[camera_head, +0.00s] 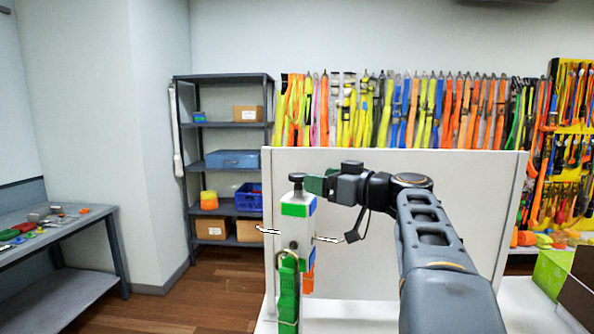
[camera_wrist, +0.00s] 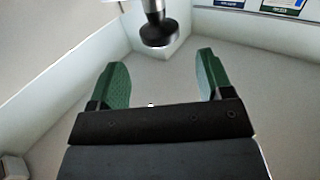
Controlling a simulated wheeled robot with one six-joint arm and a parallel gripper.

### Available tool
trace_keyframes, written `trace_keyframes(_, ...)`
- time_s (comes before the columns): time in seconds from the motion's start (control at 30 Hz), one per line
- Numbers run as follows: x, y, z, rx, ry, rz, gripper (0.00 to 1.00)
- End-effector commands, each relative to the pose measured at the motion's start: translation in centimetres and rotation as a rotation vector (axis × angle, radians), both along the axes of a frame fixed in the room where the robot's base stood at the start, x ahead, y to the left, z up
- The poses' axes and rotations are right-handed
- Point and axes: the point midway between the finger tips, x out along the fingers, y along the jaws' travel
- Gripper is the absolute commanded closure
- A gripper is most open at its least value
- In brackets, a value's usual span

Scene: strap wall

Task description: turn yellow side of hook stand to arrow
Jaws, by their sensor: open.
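The hook stand (camera_head: 292,233) is a white upright post on the white table, with a black knob (camera_head: 296,179) on top. A green patch shows on its front face and a blue patch on its right face; no yellow side and no arrow is visible. A green strap (camera_head: 288,290) hangs on its front hook. My gripper (camera_head: 316,185) is just right of the knob, at about its height. In the wrist view my gripper (camera_wrist: 162,78) has its green fingers wide apart and empty. The knob (camera_wrist: 157,32) is ahead of the fingertips, between their lines, not gripped.
Metal hooks stick out left (camera_head: 268,231) and right (camera_head: 328,239) of the post. An orange strap (camera_head: 308,277) hangs behind the green one. A white panel (camera_head: 430,165) stands close behind my arm. A green box (camera_head: 551,272) is at the right. The table right of the post looks clear.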

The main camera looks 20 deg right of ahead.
Motion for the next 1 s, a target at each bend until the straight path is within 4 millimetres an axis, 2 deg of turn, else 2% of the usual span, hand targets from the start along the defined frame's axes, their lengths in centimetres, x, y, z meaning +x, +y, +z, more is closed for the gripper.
trace_keyframes(0.2, 3.6, 1.7, 0.3, 0.001, 0.002, 0.003, 0.27)
trace_keyframes(0.4, 5.7, 2.6, 0.1, 0.001, 0.002, 0.001, 0.27)
trace_keyframes(0.6, 6.6, 3.0, 0.0, 0.001, 0.003, 0.000, 0.27)
trace_keyframes(0.9, 6.7, 3.1, -0.1, 0.000, 0.002, -0.001, 0.27)
trace_keyframes(1.0, 6.7, 3.1, -0.1, 0.000, 0.002, -0.001, 0.36)
